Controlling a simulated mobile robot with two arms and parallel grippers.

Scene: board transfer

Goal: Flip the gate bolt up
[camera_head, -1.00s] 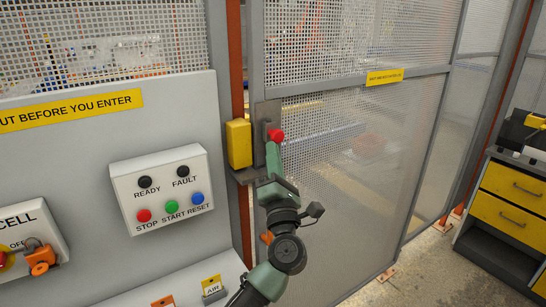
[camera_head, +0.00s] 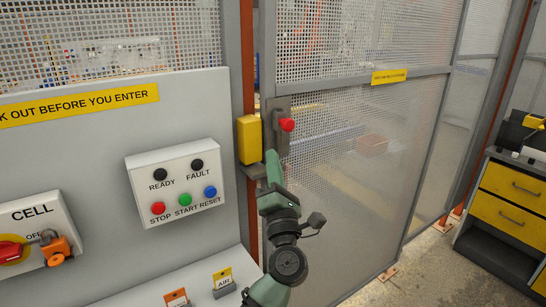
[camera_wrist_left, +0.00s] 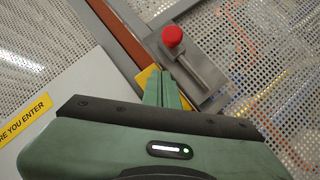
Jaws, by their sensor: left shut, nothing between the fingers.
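The gate bolt has a red knob (camera_head: 287,124) on a grey metal plate (camera_head: 279,101) at the gate's left edge. In the left wrist view the red knob (camera_wrist_left: 172,36) is at the upper-left end of a bar on the plate (camera_wrist_left: 211,72). My left gripper (camera_head: 271,154) is shut and empty, just below and left of the knob, with a small gap between them. In the left wrist view its closed fingertips (camera_wrist_left: 160,73) point toward the knob. The lower part of the plate is partly hidden by the gripper. My right gripper is not in view.
A yellow box (camera_head: 249,139) is on the post left of the bolt. A button panel (camera_head: 177,181) and a lockout switch (camera_head: 42,246) are on the grey wall at left. The mesh gate (camera_head: 365,190) fills the middle. A yellow drawer cabinet (camera_head: 512,192) stands at right.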

